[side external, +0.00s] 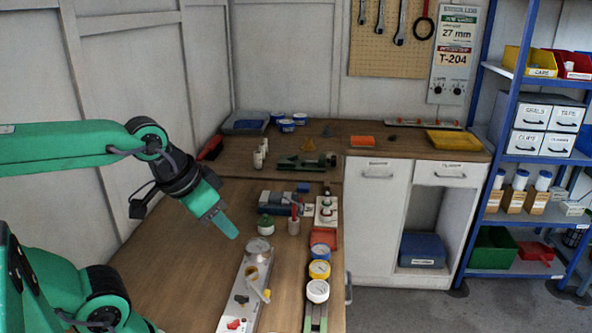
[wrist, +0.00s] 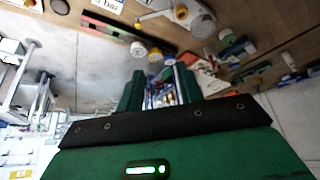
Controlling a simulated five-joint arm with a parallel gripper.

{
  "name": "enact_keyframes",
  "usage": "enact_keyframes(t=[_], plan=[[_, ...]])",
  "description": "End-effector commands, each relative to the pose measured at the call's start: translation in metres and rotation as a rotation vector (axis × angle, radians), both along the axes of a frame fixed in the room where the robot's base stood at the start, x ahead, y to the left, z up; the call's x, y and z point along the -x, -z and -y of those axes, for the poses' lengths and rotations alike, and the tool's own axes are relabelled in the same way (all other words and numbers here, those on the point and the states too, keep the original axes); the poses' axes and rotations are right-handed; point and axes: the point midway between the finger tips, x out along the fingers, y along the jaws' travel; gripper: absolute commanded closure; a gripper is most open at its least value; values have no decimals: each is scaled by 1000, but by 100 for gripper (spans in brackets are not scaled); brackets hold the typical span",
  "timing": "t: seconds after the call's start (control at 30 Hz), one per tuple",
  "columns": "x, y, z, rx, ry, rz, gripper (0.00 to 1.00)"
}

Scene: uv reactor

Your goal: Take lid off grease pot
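A small round pot, green and white (side external: 265,225), stands on the wooden bench just beyond the far end of a long silver fixture (side external: 236,296). It looks like the grease pot, with a green top on it; its details are too small to be sure. My gripper (side external: 233,233) hangs above the bench to the left of the pot, apart from it, pointing down and right. In the wrist view my gripper (wrist: 160,90) shows two green fingers with a clear gap and nothing held between them.
A row of blue, yellow and white gauges (side external: 319,268) stands right of the fixture. A grey-blue vise-like device (side external: 279,199) and a small cup (side external: 294,226) are close to the pot. The bench left of the fixture is clear.

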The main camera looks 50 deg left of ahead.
Motion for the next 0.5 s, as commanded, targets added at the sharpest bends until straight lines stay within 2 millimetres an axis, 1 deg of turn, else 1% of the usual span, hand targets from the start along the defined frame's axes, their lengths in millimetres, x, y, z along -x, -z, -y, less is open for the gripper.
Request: enact_keyframes(t=[0.07,0.33,0.5], plan=[[0,0,0,0,0,0,62],[-1,0,0,0,-1,-1,62],[-7,-3,-3,-1,-12,-14,62]])
